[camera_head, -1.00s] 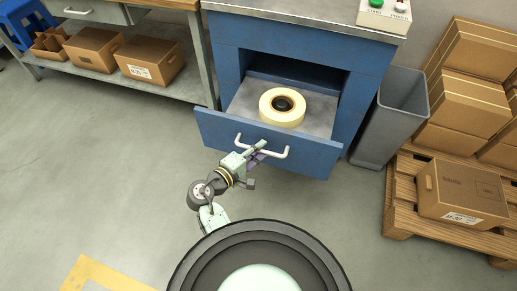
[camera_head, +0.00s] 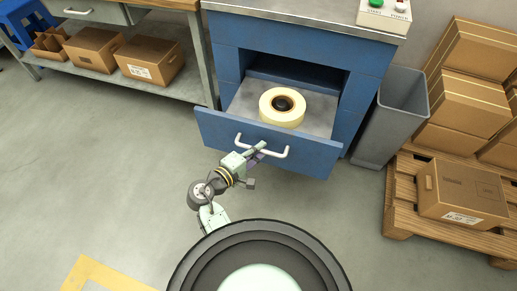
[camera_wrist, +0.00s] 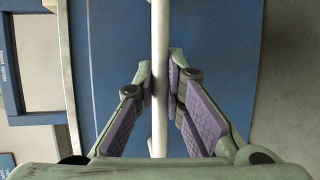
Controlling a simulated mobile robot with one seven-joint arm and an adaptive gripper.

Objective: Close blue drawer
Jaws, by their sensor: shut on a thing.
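The blue drawer (camera_head: 215,130) is pulled out of the blue cabinet (camera_head: 362,100), with its grey inside showing. A cream-coloured roll with a dark centre (camera_head: 283,106) lies in it. A white bar handle (camera_head: 277,153) is fixed across the drawer front. My gripper (camera_head: 259,150) is at the middle of this handle. In the wrist view, the handle (camera_wrist: 159,40) runs upright between the two purple-padded fingers of my gripper (camera_wrist: 160,90), which are shut on it. The blue drawer front (camera_wrist: 215,50) lies behind the fingers.
A grey bin (camera_head: 390,115) stands right of the cabinet, near a wooden pallet (camera_head: 400,200) with cardboard boxes (camera_head: 460,190). A workbench with a lower shelf (camera_head: 180,88) holding boxes stands at the left. The floor (camera_head: 100,180) in front is clear.

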